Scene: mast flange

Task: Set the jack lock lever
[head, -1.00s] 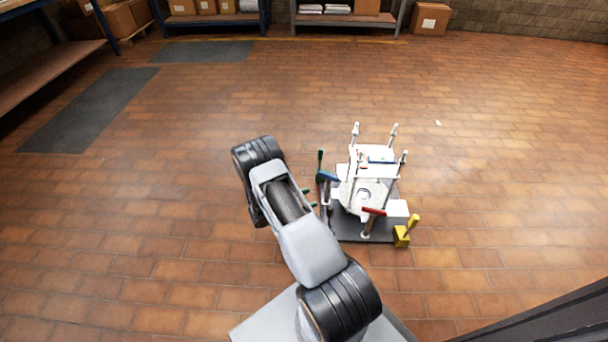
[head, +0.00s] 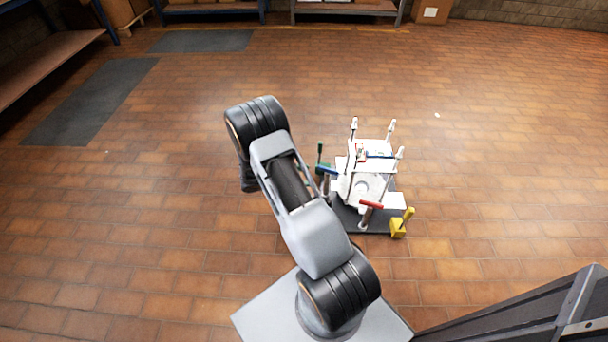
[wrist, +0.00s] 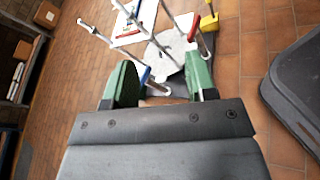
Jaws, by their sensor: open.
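The white flange assembly (head: 366,187) with upright rods stands on a dark base plate on the floor. My gripper (wrist: 160,68) has green fingers, spread apart and empty. In the wrist view the blue handle (wrist: 146,76) shows between the fingers, beyond them; the depth gap is unclear. The red handle (wrist: 193,28) is farther up.
The yellow block and handle (wrist: 209,20) stand at the assembly's right side. Shelves (head: 345,9) and a cardboard box (head: 431,11) are far back. A dark floor mat (head: 92,103) lies at left. The tiled floor around the assembly is clear.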

